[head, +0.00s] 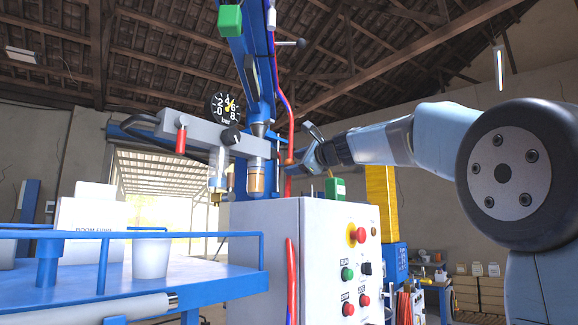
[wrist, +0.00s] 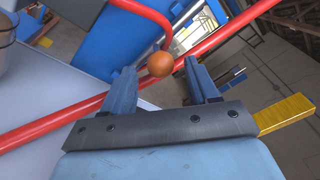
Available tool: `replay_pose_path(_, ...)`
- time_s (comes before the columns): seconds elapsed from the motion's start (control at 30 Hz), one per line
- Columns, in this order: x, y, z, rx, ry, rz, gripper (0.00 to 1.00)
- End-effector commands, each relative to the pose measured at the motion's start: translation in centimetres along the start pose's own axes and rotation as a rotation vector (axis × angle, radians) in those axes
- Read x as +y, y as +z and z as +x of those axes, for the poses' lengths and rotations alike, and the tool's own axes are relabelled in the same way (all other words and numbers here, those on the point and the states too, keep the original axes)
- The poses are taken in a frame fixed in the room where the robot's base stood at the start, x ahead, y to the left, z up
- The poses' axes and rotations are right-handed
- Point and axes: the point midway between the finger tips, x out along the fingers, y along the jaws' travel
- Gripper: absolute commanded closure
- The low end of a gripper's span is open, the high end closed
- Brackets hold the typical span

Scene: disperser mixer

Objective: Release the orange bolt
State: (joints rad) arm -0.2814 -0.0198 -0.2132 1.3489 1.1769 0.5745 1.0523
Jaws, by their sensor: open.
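The orange bolt shows in the wrist view as a round orange knob (wrist: 160,64), in line with the gap between my fingertips. In the head view a small orange spot (head: 288,163), which looks like the same knob, is just left of my gripper, beside the blue column. My gripper (wrist: 160,78) is open, with one finger on each side of the knob's near edge. A gap shows between the knob and each finger. My gripper (head: 304,158) comes in from the right in the head view. The bolt's shaft is not clearly visible.
A grey control cabinet (head: 300,255) with coloured buttons stands below my gripper. Red hoses run up the blue column (head: 252,60). A pressure gauge (head: 226,106) and grey clamp arm are left of it. A blue railed platform (head: 200,282) carries a white cup (head: 150,260).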

Motion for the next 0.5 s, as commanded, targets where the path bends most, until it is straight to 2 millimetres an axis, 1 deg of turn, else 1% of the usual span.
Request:
replay_pose_path(0.03,0.1,0.0,0.8,0.000,0.002,-0.001,0.41)
replay_pose_path(0.2,0.1,0.0,2.7,0.000,0.001,-0.001,0.41)
replay_pose_path(0.33,0.1,0.1,3.5,0.000,0.000,-0.001,0.41)
replay_pose_path(0.5,0.0,0.1,3.8,0.000,0.000,-0.001,0.41)
